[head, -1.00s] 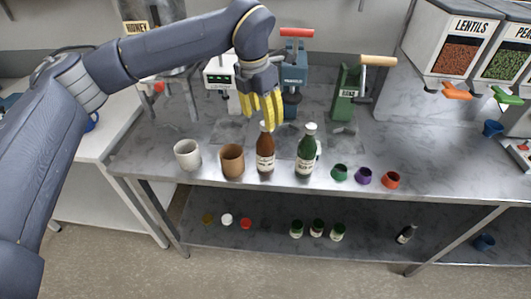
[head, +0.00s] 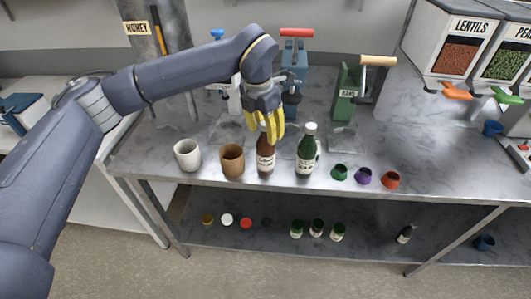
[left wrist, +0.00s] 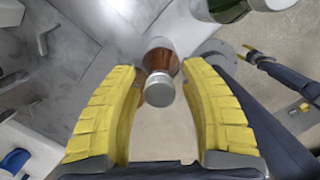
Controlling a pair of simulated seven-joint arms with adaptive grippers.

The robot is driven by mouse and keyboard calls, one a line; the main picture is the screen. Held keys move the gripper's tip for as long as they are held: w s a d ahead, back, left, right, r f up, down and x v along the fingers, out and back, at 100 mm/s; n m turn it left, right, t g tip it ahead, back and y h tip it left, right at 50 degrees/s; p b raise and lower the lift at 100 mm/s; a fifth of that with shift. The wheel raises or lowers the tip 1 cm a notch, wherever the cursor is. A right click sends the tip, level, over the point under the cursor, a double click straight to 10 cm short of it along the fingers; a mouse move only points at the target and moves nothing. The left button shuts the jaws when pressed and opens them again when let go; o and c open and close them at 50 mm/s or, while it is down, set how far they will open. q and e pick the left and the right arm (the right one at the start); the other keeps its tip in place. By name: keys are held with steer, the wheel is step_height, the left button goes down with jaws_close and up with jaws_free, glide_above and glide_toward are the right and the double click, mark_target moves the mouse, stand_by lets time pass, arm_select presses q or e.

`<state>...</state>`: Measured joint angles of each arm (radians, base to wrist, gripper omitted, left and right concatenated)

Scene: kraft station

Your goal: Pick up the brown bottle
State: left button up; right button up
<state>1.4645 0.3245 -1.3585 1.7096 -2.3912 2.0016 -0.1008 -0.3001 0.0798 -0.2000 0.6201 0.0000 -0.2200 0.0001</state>
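The brown bottle (head: 265,160) stands upright near the table's front edge, with a pale label. In the left wrist view its grey cap (left wrist: 159,91) and brown neck lie between the yellow fingers. My left gripper (head: 266,127) points down over the bottle's top. It is open, with a gap on each side of the cap in the left wrist view (left wrist: 162,110). At the right of that view is a dark arm with a small yellow tip, apparently my right gripper (left wrist: 252,54); its finger state is too small to tell.
A green bottle (head: 305,158) stands close on the right and a brown cup (head: 232,160) close on the left. A white cup (head: 187,155) is further left. Small green, purple and red cups (head: 390,180) sit at right. A green press (head: 346,95) stands behind.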

arm_select(q)
jaws_close()
